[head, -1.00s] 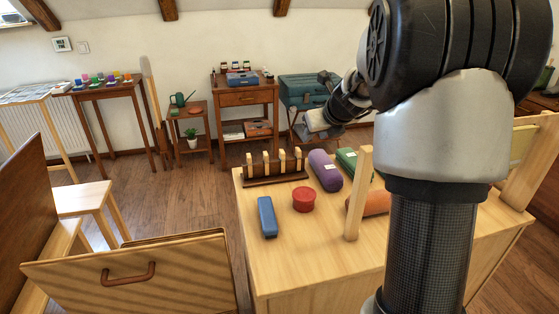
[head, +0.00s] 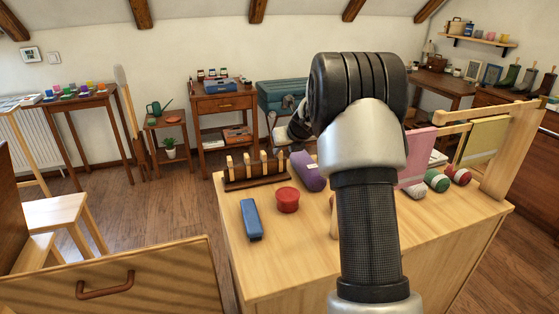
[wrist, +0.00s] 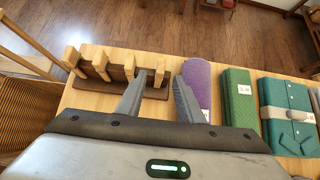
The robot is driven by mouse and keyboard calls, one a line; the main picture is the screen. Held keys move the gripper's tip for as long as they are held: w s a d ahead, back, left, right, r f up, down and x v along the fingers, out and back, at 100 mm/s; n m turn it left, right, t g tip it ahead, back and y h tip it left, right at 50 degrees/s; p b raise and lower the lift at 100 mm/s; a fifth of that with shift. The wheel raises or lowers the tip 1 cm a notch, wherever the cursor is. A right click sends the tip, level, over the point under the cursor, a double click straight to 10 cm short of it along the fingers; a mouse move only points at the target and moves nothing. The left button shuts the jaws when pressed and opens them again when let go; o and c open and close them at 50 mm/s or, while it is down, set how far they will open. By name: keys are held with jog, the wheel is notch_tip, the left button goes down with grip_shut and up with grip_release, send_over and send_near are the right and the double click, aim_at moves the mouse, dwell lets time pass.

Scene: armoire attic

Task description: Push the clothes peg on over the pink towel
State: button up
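Several pale wooden clothes pegs stand upright in a dark brown rack (head: 238,184) on the table; one peg (head: 263,160) is near its right end. The rack (wrist: 98,84) and pegs also show in the wrist view, where the rightmost peg (wrist: 159,73) is between or just beyond the fingertips. My gripper (wrist: 160,78) is open, with its two grey fingers apart; I cannot tell whether they touch the peg. In the head view my gripper's end is largely hidden behind the arm. The pink towel (head: 419,152) hangs at the table's right side, partly hidden by my arm.
A purple roll (head: 309,172), red tin (head: 287,200) and blue case (head: 250,219) lie near the rack. A yellow-green cloth (head: 482,141) hangs on the wooden frame (head: 508,155) at the right. A wooden panel with a handle (head: 105,285) stands at the lower left.

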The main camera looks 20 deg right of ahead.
aim_at(281, 152)
jog(key=x, duration=0.3)
jog(key=b+x, duration=0.1)
jog(key=x, duration=0.1)
jog(key=shift+w+r, duration=0.2)
jog(key=shift+w, duration=0.1)
grip_shut()
